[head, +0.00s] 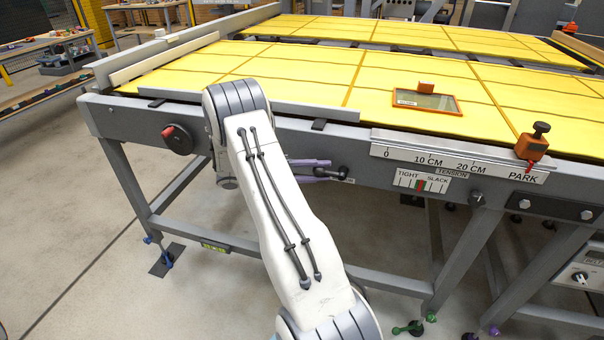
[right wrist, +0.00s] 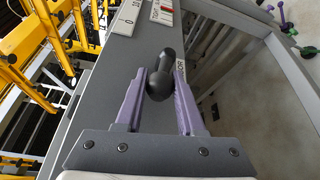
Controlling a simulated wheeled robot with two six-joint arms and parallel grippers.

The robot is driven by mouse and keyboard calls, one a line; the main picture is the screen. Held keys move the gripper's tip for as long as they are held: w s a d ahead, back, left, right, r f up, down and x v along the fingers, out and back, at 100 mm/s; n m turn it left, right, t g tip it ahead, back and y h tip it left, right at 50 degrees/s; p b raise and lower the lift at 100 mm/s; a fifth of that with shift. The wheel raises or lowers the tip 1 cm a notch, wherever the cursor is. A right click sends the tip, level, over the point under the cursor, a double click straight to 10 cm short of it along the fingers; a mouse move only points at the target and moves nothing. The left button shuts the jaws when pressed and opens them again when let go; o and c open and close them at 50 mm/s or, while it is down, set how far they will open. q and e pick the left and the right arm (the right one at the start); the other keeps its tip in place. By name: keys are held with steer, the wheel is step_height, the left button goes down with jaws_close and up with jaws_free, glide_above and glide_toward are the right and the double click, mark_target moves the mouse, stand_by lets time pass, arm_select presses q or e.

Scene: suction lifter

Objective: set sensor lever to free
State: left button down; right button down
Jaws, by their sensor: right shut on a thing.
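The sensor lever (head: 338,173) is a short dark lever with a rounded black knob on the grey front rail of the table. My right gripper (head: 318,171) reaches it from the left, its purple fingers lying along the rail. In the right wrist view, the lever's black knob (right wrist: 159,86) sits between the two purple fingers of my right gripper (right wrist: 160,78), which is shut on it. My left gripper is not in view.
A black dial with a red handle (head: 175,137) is on the rail to the left. A scale plate (head: 455,172) and an orange block with a black knob (head: 533,143) are to the right. A framed orange panel (head: 427,101) lies on the yellow table top (head: 300,72).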

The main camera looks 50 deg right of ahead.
steer(key=shift+s+g, duration=0.15)
steer(key=shift+g, duration=0.15)
steer(key=shift+f, duration=0.1)
steer(key=c, duration=0.5)
jaws_free()
steer(key=shift+d, duration=0.1)
steer(key=v, duration=1)
steer(key=shift+a+b, duration=0.3)
steer(key=shift+b, duration=0.05)
